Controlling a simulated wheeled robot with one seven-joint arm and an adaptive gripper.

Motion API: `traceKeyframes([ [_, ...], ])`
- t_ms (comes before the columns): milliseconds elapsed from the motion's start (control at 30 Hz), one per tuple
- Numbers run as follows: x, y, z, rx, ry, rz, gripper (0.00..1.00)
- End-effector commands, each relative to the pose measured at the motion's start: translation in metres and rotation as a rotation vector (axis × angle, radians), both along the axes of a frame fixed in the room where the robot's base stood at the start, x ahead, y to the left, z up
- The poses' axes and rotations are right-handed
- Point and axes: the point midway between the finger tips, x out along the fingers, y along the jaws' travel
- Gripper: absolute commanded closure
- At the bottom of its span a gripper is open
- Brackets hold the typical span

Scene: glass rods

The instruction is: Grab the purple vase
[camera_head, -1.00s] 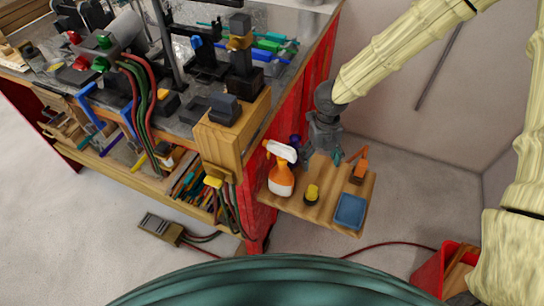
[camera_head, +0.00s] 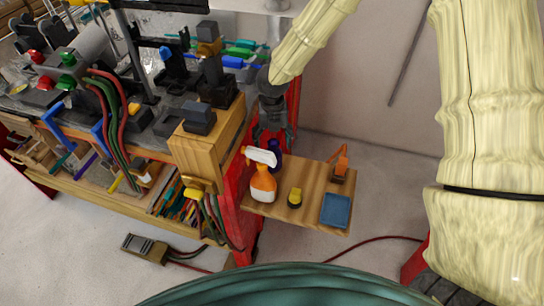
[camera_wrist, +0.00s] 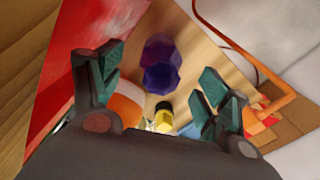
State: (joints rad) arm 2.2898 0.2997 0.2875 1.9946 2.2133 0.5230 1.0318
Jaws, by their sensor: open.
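The purple vase (camera_head: 275,153) stands on the small wooden shelf (camera_head: 310,208), just behind the spray bottle, which hides part of it. In the wrist view the vase (camera_wrist: 160,65) lies ahead of the fingers, near the middle of the gap and slightly left, with a faceted dark purple-blue body. My gripper (camera_head: 274,133) is above and close to the vase in the head view. In the wrist view its teal-tipped fingers (camera_wrist: 158,85) are spread wide with nothing between them. I see no contact with the vase.
An orange and white spray bottle (camera_head: 263,182) stands right beside the vase. A yellow-topped item (camera_head: 295,197), a blue tray (camera_head: 336,210) and an orange tool (camera_head: 340,165) are on the same shelf. The red workbench side (camera_head: 236,200) borders the shelf's left.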

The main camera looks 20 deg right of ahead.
Motion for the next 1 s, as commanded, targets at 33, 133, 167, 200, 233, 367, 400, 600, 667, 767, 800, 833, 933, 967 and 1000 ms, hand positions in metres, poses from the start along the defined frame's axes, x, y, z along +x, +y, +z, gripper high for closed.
traceKeyframes([
  [33,0.000,0.000,-0.002,-0.001,0.001,0.000,0.24],
  [133,0.000,0.000,-0.007,-0.001,0.002,0.001,0.24],
  [167,0.000,-0.001,-0.010,-0.002,0.001,0.001,0.24],
  [200,-0.001,-0.001,-0.014,-0.003,0.003,0.001,0.24],
  [233,-0.001,-0.001,-0.017,-0.003,0.003,0.002,0.24],
  [367,-0.002,-0.002,-0.033,-0.003,0.003,0.002,0.24],
  [400,-0.001,-0.002,-0.037,-0.003,0.003,0.002,0.24],
  [600,-0.001,-0.002,-0.051,0.000,0.000,0.001,0.24],
  [667,0.000,-0.001,-0.052,0.000,0.000,0.001,0.24],
  [767,0.000,-0.001,-0.052,0.000,-0.001,0.001,0.24],
  [800,0.000,-0.001,-0.052,0.000,-0.001,0.001,0.24],
  [833,0.000,-0.001,-0.052,0.000,0.000,0.001,0.24],
  [933,0.000,-0.001,-0.052,0.000,0.000,0.001,0.35],
  [967,0.000,-0.001,-0.052,0.000,0.000,0.001,0.40],
  [1000,0.000,-0.001,-0.052,0.000,0.000,0.001,0.48],
])
